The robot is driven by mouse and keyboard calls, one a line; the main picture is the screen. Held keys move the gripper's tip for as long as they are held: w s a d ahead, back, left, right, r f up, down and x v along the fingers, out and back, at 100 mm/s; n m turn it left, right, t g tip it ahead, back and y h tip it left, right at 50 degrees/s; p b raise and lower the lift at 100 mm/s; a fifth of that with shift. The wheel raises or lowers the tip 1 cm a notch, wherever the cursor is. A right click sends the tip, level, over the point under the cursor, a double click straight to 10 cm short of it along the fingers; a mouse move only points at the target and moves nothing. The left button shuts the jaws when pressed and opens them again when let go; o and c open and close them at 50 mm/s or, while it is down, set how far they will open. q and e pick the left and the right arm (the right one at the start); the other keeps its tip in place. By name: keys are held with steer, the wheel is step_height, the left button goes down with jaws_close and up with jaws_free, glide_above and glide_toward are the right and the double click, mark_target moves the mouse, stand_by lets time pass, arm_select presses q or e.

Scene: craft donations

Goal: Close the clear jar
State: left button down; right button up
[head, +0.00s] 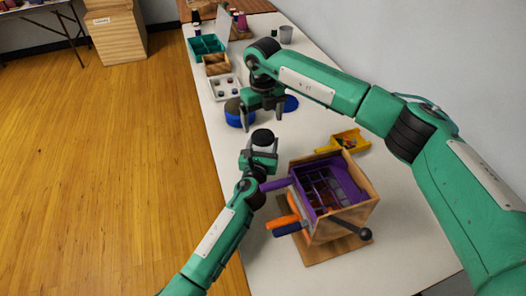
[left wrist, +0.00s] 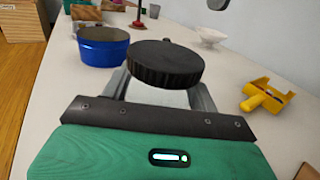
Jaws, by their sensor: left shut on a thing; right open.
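My left gripper (head: 262,154) is shut on the clear jar (left wrist: 157,96), which shows as a pale see-through body between the fingers in the left wrist view. A black ribbed lid (left wrist: 165,63) sits over the jar's top; in the head view the lid (head: 262,138) shows as a dark disc above the fingers. I cannot tell whether it is fully seated. My right gripper (head: 262,113) is open and empty, pointing down a little beyond the lid, apart from it. The jar's lower part is hidden.
A wooden box (head: 360,180) with a purple tray and handles stands close right of my left gripper. A blue tin (head: 233,116) is behind. A yellow holder (head: 358,144) lies to the right. Trays (head: 225,93) line the back left edge. Bare table (head: 306,128) lies between.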

arm_select(q)
steer(key=shift+c, duration=1.6)
jaws_free()
arm_select(e)
step_height(320, 180, up, 7)
steer(key=shift+f, duration=0.2)
arm_select(q)
steer(key=s+a, duration=0.1)
steer(key=s, duration=0.8)
steer(key=s+a, duration=0.1)
steer(key=s, duration=0.3)
steer(key=shift+s+a, duration=0.3)
arm_select(e)
steer(key=shift+r, duration=0.2)
arm_select(q)
steer(key=shift+p, duration=0.35)
arm_select(e)
steer(key=shift+r, duration=0.1)
